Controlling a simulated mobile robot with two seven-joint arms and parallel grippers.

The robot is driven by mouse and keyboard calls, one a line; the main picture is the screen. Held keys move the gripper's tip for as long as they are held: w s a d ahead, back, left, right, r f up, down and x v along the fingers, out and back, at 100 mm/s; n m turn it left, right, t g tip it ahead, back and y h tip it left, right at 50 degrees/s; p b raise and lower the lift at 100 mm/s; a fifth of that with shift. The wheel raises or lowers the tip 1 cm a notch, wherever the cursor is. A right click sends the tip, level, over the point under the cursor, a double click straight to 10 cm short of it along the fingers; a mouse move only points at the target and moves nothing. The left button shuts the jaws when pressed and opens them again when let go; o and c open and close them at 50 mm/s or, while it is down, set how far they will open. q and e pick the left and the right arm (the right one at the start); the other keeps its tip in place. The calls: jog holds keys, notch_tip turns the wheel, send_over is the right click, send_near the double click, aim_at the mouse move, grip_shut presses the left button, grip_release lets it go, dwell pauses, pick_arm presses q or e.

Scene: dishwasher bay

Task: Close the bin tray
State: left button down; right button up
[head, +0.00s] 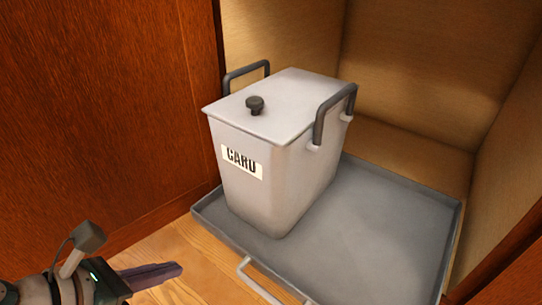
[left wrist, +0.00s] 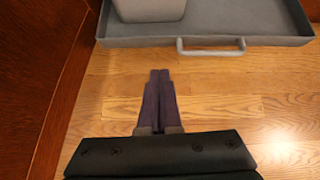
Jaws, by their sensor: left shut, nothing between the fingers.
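The grey bin tray (head: 390,232) stands at the opening of a wooden cabinet bay, with its front part out over the floor. A pale handle (head: 262,283) is on its front edge; the handle also shows in the left wrist view (left wrist: 211,51). A white lidded bin (head: 272,185) with a label and two dark side handles stands upright on the tray's left part. My left gripper (head: 178,267) is shut and empty at the lower left in the head view. In the left wrist view its fingers (left wrist: 160,75) point toward the tray's front, apart from it. My right gripper is not in view.
A reddish wooden panel (head: 95,110) stands to the left, close to my left gripper. The bay's right wall (head: 508,190) runs beside the tray. The wooden floor (left wrist: 240,90) in front of the tray is clear.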

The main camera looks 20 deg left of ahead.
pick_arm(q)
notch_tip(320, 180, down, 2)
jog(key=b, duration=0.6)
send_near(235, 248)
jog(key=shift+m, duration=0.4)
jog(key=shift+x, duration=3)
jog(key=shift+a+r, duration=0.1)
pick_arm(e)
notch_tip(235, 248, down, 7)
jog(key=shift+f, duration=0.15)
